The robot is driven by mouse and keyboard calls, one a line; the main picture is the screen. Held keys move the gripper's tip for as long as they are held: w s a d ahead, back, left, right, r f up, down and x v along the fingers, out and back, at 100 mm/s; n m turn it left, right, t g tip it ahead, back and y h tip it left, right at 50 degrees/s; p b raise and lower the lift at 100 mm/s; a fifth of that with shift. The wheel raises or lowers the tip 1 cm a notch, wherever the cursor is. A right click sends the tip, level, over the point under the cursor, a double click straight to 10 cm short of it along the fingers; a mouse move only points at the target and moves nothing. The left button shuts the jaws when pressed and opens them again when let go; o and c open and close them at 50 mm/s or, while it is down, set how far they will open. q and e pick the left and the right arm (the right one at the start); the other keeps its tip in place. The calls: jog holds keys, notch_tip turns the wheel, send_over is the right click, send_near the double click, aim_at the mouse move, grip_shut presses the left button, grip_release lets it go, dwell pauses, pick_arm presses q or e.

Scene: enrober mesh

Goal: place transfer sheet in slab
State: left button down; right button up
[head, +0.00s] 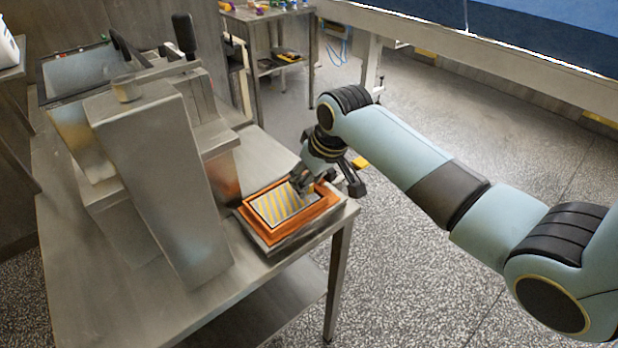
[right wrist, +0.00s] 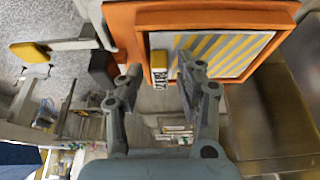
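The transfer sheet (head: 278,208), with yellow and grey stripes, lies flat inside the orange slab frame (head: 262,190) on the near right corner of the steel table. In the right wrist view the sheet (right wrist: 235,50) is bordered by the orange frame (right wrist: 205,18). My right gripper (head: 303,190) is over the right end of the sheet. In the right wrist view its fingers (right wrist: 158,70) are apart, one close to the sheet's edge. A small yellow and white labelled piece (right wrist: 160,65) shows between them; I cannot tell whether they touch it. My left gripper is not in view.
A large steel machine (head: 165,180) stands on the table (head: 130,305) left of the slab, close beside it. A yellow-ended part (right wrist: 28,50) shows at the wrist view's left. Speckled floor (head: 430,270) lies open right of the table. A shelf table (head: 265,22) stands behind.

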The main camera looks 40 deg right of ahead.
jog(key=v, duration=1.2)
jog(key=shift+w+r, duration=0.1)
